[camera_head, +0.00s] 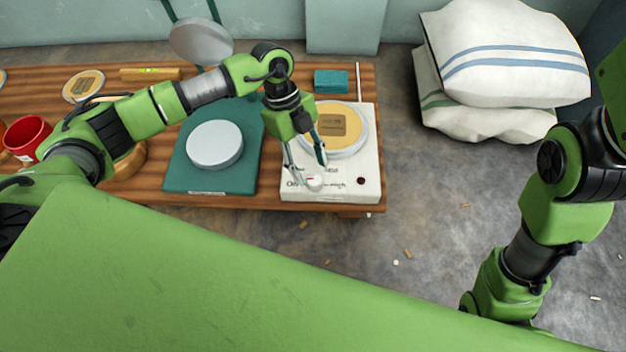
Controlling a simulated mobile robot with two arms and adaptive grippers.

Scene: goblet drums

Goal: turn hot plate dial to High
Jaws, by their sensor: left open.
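The hot plate (371,142) is a white box near the right end of the wooden table. A tan disc with a darker square (338,122) sits on its round top. Its dial (314,182) is a small pale knob with a red mark on the front part, beside lettering too small to read fully. A dark red spot (360,181) shows to the right of the dial. My left gripper (306,168) is open and points down over the dial, its fingers close around it; I cannot tell whether they touch it. My right gripper is out of view.
A green scale with a round silver pan (214,145) stands left of the hot plate. A red mug (27,138) is at the far left. A teal block (331,81) lies behind the hot plate. White sacks (510,55) are stacked on the floor at right.

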